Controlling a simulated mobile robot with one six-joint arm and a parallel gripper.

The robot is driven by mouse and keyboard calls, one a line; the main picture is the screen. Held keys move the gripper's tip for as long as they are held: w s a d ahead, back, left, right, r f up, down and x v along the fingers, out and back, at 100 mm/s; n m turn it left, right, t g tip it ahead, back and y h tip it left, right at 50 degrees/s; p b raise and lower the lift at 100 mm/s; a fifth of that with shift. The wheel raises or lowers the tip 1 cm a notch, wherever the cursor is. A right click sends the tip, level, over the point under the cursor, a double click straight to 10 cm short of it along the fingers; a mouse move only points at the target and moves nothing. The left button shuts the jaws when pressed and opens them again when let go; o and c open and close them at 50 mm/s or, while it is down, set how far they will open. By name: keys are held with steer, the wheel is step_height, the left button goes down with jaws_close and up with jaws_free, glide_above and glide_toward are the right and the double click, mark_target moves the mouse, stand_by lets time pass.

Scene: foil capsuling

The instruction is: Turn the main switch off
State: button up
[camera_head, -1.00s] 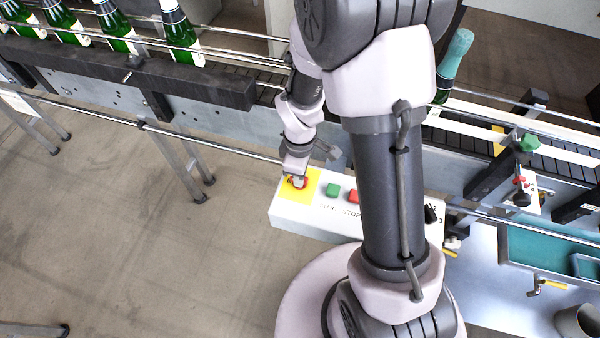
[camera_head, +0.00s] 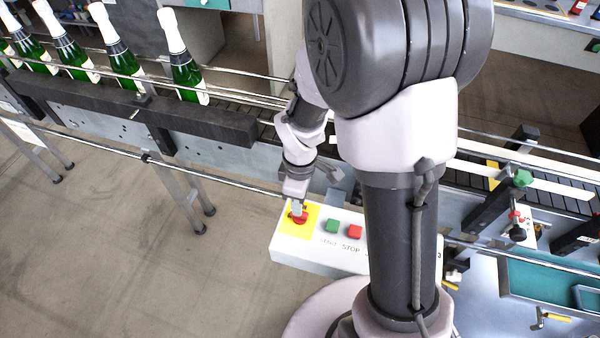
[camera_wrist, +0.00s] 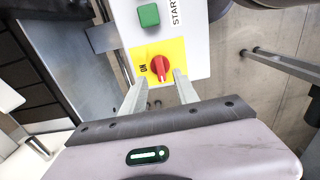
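The main switch is a red rotary knob (camera_wrist: 160,66) on a yellow plate (camera_wrist: 174,47), at one end of a white control box. The word ON is printed on the plate, left of the knob in the wrist view. The knob's raised bar runs roughly up and down there. In the head view the red knob (camera_head: 298,218) shows just below my gripper (camera_head: 297,207). My gripper (camera_wrist: 160,79) is open in the wrist view, its fingertips apart on either side of the knob's near edge. I see no finger closed on the knob.
A green START button (camera_head: 331,226) and a red STOP button (camera_head: 355,232) sit beside the switch on the control box (camera_head: 310,255). A conveyor with guide rails and several green bottles (camera_head: 186,70) runs behind. My arm hides the box's right part.

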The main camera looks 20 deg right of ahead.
step_height(320, 180, up, 12)
steer(key=p, duration=0.3)
steer(key=shift+f, duration=0.15)
